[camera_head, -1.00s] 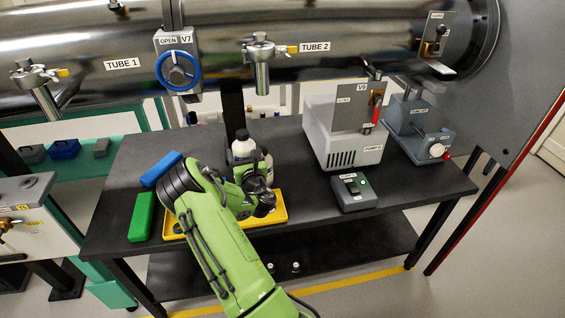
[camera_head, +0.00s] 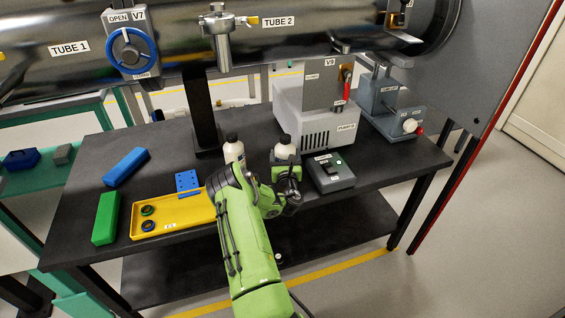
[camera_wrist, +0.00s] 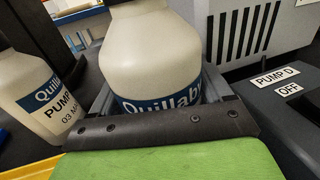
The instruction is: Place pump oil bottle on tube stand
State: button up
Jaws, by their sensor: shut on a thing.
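My gripper (camera_head: 287,166) is shut on a white bottle (camera_head: 285,147) with a dark cap, upright, in front of the grey pump. In the wrist view this held bottle (camera_wrist: 155,50) shows a blue "Quillaby" band; the rest of its label is hidden by my gripper. A black post with a flat foot, perhaps the tube stand (camera_head: 203,112), rises behind, left of both bottles. I cannot tell whether the held bottle touches the table.
A yellow tray (camera_head: 188,213) with small round parts lies front left, a blue perforated block (camera_head: 187,181) at its back edge. Blue (camera_head: 126,167) and green (camera_head: 106,218) boxes lie further left. A pump switch box (camera_head: 331,174) is close to the right of my gripper. Steel tubes hang overhead.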

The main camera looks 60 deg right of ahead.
jog(key=shift+f, duration=0.45)
jog(key=shift+w, duration=0.1)
jog(key=shift+f, duration=0.2)
jog(key=o, duration=1.4)
